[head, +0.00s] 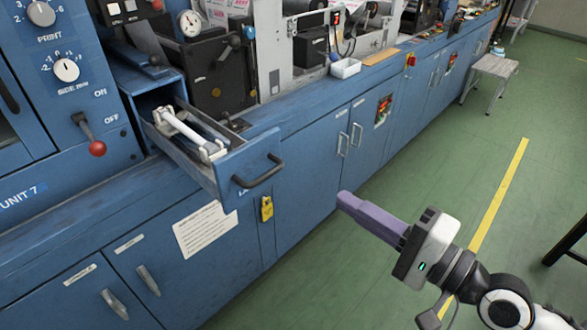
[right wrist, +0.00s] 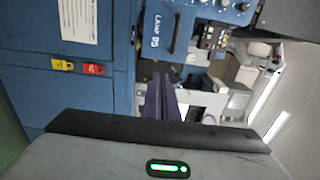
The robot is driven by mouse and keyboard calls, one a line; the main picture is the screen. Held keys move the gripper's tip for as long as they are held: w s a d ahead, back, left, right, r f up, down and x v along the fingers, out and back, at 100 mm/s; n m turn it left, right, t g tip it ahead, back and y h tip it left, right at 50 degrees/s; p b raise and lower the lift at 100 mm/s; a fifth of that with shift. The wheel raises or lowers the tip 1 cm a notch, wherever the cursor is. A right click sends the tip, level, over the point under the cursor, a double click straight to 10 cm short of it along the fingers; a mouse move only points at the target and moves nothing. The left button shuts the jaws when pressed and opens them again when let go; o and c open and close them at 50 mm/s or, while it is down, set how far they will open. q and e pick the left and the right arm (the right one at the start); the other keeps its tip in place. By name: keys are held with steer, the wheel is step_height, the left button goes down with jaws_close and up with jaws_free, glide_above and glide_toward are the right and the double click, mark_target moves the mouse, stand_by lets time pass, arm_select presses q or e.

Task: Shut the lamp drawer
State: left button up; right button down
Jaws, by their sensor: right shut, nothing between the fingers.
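The lamp drawer (head: 235,172) is blue and stands pulled out from the machine in the head view. A white tube lamp (head: 185,132) lies inside it. Its front has a dark bar handle (head: 262,172). The drawer front, with part of its lamp label, also shows in the right wrist view (right wrist: 153,30), turned on its side. My right gripper (head: 342,197) has purple fingers, is shut and empty, and is to the right of the drawer front and lower in the picture, apart from it. Its fingers also show in the right wrist view (right wrist: 163,100). My left gripper is not in view.
A red-knobbed lever (head: 97,148) is left of the drawer. A white paper notice (head: 205,229) is on the cabinet front. Green floor is open to the right, with a small step stool (head: 490,72) far back.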

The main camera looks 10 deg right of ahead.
steer(key=p+x, duration=0.2)
steer(key=x, duration=1.1)
steer(key=shift+w+a+p, duration=0.25)
steer(key=shift+w+p, duration=0.05)
steer(key=shift+p, duration=0.05)
